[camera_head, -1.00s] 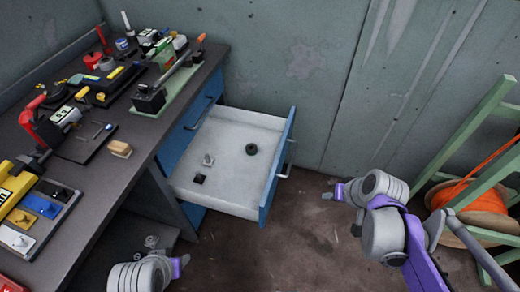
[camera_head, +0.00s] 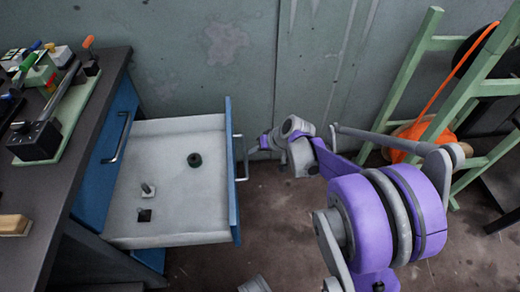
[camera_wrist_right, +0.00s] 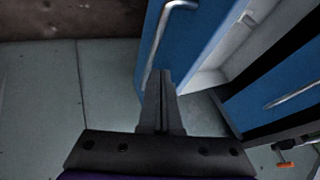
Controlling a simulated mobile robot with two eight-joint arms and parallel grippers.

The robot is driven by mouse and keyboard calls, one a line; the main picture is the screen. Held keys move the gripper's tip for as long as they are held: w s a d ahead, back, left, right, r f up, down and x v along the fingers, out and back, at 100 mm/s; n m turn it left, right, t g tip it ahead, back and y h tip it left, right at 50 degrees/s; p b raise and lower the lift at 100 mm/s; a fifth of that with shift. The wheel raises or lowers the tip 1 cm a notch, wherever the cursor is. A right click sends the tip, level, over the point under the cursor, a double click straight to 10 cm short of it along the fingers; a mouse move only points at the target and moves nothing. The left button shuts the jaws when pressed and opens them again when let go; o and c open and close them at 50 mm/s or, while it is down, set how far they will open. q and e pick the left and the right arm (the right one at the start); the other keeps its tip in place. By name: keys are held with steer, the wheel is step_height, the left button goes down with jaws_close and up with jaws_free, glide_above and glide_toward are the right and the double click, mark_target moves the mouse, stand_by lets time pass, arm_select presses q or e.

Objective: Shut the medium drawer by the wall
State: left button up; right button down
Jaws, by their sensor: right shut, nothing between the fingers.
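The open drawer (camera_head: 170,190) is a white tray with a blue front (camera_head: 232,185), pulled far out of the dark-topped workbench. Its metal handle (camera_head: 241,158) faces right. In it lie a dark round piece (camera_head: 194,160), a small light piece (camera_head: 148,189) and a black square piece (camera_head: 144,215). My right gripper (camera_head: 256,146) is just right of the drawer front, by the handle. In the right wrist view its shut, empty fingers (camera_wrist_right: 162,88) overlap the blue front below the handle (camera_wrist_right: 172,22); I cannot tell whether they touch.
Another blue drawer (camera_head: 105,150) in the bench is shut. Tools on a green board (camera_head: 60,125) and a wooden block (camera_head: 14,225) are on the bench top. The wall (camera_head: 200,60) is behind. A green rack (camera_head: 440,90) stands right. Floor in front is clear.

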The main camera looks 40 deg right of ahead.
steer(key=w+a+f, duration=0.1)
steer(key=w+a+b, duration=0.1)
steer(key=shift+w+a+f, duration=0.25)
steer(key=shift+a+f, duration=0.1)
steer(key=shift+w+a+r, duration=0.1)
steer(key=shift+w+a, duration=0.25)
steer(key=shift+a, duration=0.2)
steer(key=shift+w+a, duration=0.1)
steer(key=shift+a, duration=0.05)
steer(key=w+a+p, duration=0.1)
steer(key=w+a, duration=0.7)
steer(key=a, duration=0.6)
steer(key=w+a+p, duration=0.1)
steer(key=w+a, duration=0.8)
steer(key=a, duration=0.5)
steer(key=shift+w+a, duration=0.3)
steer(key=shift+a, duration=0.05)
steer(key=shift+d, duration=0.1)
